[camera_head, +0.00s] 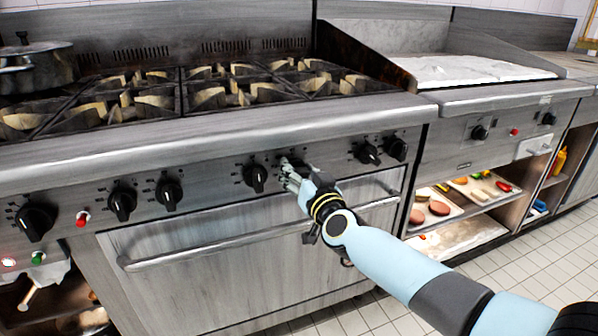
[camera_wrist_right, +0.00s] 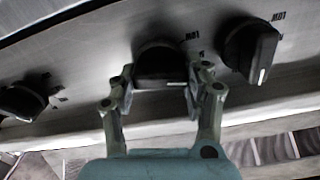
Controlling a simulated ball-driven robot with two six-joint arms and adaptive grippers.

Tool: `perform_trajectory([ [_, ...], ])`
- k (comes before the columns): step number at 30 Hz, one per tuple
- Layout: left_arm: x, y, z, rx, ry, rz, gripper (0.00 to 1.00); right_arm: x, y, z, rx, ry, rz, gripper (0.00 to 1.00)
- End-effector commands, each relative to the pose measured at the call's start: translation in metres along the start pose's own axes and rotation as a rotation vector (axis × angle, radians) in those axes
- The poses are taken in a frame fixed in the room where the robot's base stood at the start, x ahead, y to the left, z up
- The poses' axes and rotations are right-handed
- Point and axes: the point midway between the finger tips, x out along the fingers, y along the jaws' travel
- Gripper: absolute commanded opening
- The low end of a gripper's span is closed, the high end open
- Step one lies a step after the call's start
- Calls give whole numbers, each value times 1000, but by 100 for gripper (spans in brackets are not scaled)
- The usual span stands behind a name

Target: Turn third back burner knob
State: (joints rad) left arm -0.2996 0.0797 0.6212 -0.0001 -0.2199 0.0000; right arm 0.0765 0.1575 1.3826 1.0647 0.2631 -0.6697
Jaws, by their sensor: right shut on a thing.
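My right gripper (camera_head: 289,172) reaches the front panel of the range from the lower right. It is shut on a black burner knob, which the fingers mostly hide in the head view. In the right wrist view the gripper (camera_wrist_right: 160,92) has one finger on each side of this knob (camera_wrist_right: 160,64), which has a pale pointer line. A neighbouring knob (camera_head: 255,176) sits just left of the gripper in the head view. It shows close on the right in the wrist view (camera_wrist_right: 252,52). My left gripper is not in view.
Further black knobs (camera_head: 367,154) line the panel on both sides. The oven handle (camera_head: 240,240) runs below. Burner grates (camera_head: 235,92) lie above, with a pot (camera_head: 40,66) at left. A griddle (camera_head: 470,70) stands at right above shelves of food trays.

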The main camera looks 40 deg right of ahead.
Motion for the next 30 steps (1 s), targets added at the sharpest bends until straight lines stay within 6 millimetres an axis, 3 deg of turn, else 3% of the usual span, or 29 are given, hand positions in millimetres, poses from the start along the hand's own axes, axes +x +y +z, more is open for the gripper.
perform_trajectory([
  [8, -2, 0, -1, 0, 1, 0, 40, 0, 1, 0, 172, -1, 0, 16],
  [30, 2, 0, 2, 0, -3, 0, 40, 0, 5, 4, 871, -1, 1, 16],
])
